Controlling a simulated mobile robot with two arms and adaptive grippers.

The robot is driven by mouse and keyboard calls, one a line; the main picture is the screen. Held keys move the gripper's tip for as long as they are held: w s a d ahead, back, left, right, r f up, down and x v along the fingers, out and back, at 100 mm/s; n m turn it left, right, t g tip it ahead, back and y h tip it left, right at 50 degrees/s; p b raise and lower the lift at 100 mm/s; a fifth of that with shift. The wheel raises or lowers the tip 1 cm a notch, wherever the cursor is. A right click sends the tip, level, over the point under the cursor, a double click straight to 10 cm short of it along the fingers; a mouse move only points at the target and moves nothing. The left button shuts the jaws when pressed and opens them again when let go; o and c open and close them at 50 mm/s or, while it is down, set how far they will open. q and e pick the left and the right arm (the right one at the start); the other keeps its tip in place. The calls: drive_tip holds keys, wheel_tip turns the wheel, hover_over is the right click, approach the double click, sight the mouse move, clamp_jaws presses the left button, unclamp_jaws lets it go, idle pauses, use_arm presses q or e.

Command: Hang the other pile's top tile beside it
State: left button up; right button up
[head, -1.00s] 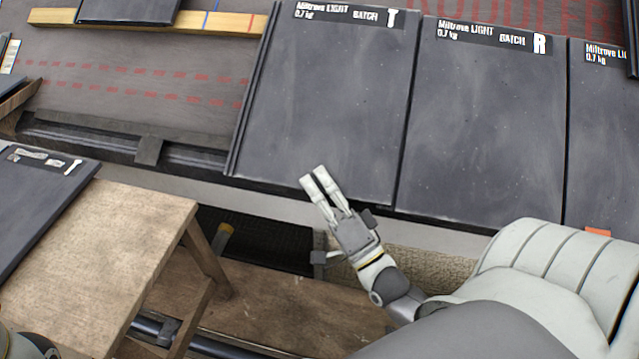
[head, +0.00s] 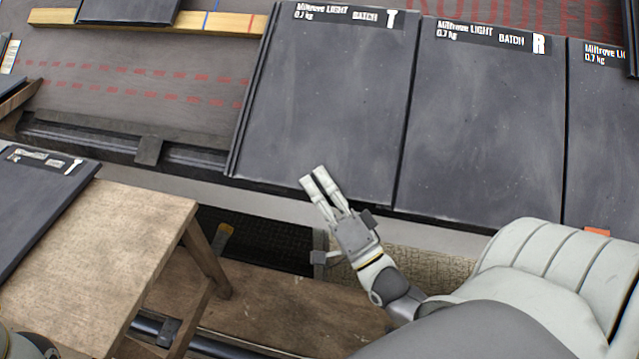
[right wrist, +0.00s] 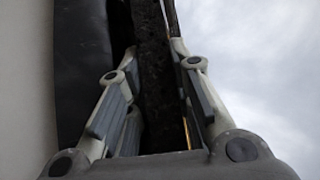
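A dark slate-grey tile marked BATCH T (head: 320,105) hangs on the roof. A like tile marked BATCH R (head: 485,130) hangs just right of it, and part of a third tile (head: 600,150) shows at the right edge. Another dark tile (head: 35,205) with a similar label lies on the wooden stand at the left, cut off by the frame. My right gripper (head: 318,182) is at the lower edge of the T tile, its two fingers apart. In the right wrist view a dark edge shows between the fingers (right wrist: 152,62); contact cannot be told.
The wooden stand (head: 120,235) fills the lower left. Bare roof underlay (head: 140,75) lies left of the T tile, below a yellow wooden batten (head: 222,23). A dark tile (head: 130,8) shows at the top left. A plank (head: 260,310) lies below the eaves.

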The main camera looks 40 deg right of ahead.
drive_tip(key=o, duration=0.5)
drive_tip(key=shift+f, duration=0.1)
drive_tip(key=shift+f, duration=0.2)
drive_tip(key=shift+v, duration=1.7)
drive_tip(key=v, duration=0.4)
drive_tip(key=shift+r, duration=0.15)
